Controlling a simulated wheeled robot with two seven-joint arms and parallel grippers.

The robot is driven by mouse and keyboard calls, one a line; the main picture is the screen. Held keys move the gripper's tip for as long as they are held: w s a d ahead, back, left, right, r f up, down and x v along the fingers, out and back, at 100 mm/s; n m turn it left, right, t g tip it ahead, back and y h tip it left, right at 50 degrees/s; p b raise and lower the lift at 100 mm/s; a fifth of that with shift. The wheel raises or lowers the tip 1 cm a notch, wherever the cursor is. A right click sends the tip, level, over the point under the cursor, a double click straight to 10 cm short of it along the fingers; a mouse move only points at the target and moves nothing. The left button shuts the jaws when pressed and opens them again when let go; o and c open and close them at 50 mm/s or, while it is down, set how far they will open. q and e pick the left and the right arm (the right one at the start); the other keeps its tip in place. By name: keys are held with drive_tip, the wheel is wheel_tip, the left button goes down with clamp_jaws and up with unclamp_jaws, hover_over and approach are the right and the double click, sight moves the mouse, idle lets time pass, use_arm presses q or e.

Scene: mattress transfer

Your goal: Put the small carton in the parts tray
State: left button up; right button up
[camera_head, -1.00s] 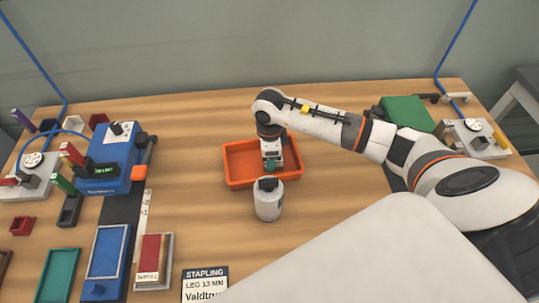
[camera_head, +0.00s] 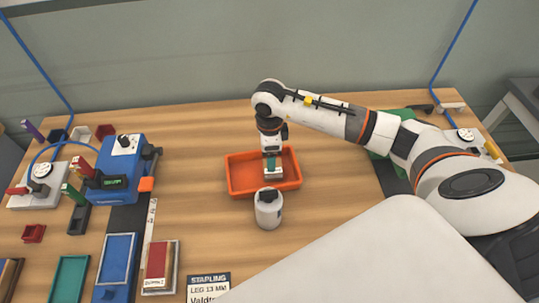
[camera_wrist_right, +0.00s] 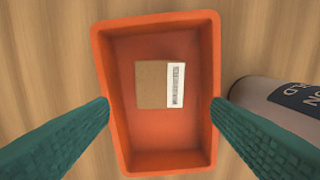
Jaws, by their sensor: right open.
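The small carton (camera_wrist_right: 153,85), brown with a white printed label, lies flat on the floor of the orange parts tray (camera_wrist_right: 106,110), near its middle in the right wrist view. In the head view the tray (camera_head: 236,185) sits mid-table, and my right gripper (camera_head: 271,164) points down over it. In the wrist view the right gripper (camera_wrist_right: 162,105) is open, its green ridged fingers wide apart on either side of the tray and clear of the carton. Nothing is between the fingers. My left gripper is not in view.
A blue device (camera_head: 120,170) and small trays occupy the left. Table between them and the tray is clear.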

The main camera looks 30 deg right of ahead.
wheel_tip(320, 180, up, 5)
drive_tip(key=shift+f+p, duration=0.1)
drive_tip(key=shift+p, duration=0.75)
drive_tip(key=shift+f, duration=0.1)
